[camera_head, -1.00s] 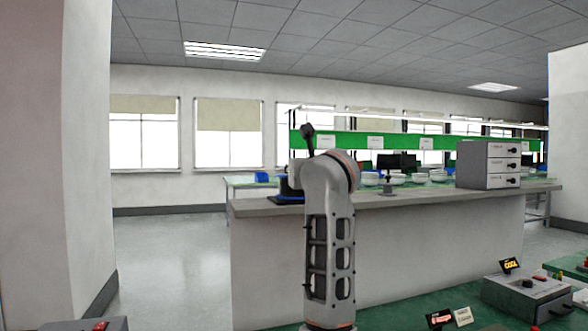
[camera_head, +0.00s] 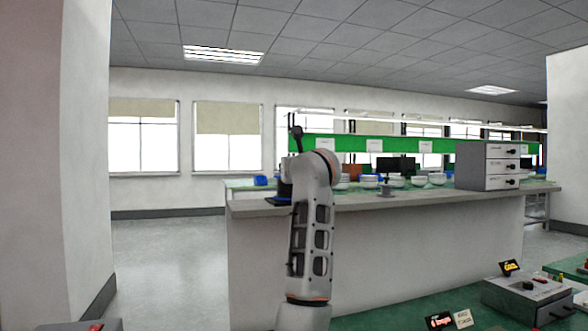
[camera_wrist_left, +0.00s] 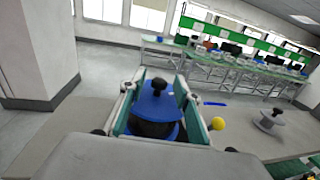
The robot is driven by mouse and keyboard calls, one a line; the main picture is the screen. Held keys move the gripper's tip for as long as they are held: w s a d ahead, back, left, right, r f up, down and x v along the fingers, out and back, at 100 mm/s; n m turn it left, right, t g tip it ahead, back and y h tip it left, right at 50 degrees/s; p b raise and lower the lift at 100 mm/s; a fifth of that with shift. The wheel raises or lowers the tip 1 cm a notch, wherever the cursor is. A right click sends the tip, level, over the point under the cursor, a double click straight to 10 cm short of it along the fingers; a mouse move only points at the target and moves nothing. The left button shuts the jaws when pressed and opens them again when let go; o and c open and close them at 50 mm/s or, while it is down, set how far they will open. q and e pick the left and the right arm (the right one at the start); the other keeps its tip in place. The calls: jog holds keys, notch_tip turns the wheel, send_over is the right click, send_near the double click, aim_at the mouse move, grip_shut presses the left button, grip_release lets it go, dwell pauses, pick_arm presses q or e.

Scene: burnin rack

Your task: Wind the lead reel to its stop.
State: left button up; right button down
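A blue reel (camera_wrist_left: 155,105) with a black knob on top and a dark core fills the middle of the left wrist view. My left gripper (camera_wrist_left: 160,112) is open, with one teal-padded finger on each side of the reel. I cannot tell whether the pads touch it. In the head view my left arm stands in front of the counter and hides most of the reel area; only a dark and blue part (camera_head: 279,201) shows at the counter's left end. A yellow ball (camera_wrist_left: 217,123) shows right of the gripper. My right gripper is out of view.
The grey counter (camera_head: 400,204) carries a small spool-shaped stand (camera_head: 387,190) and a drawer cabinet (camera_head: 487,166) at right. A green bench (camera_head: 400,322) in front holds a grey control box (camera_head: 528,298) and small signs (camera_head: 440,320).

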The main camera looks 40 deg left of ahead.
pick_arm(q)
grip_shut()
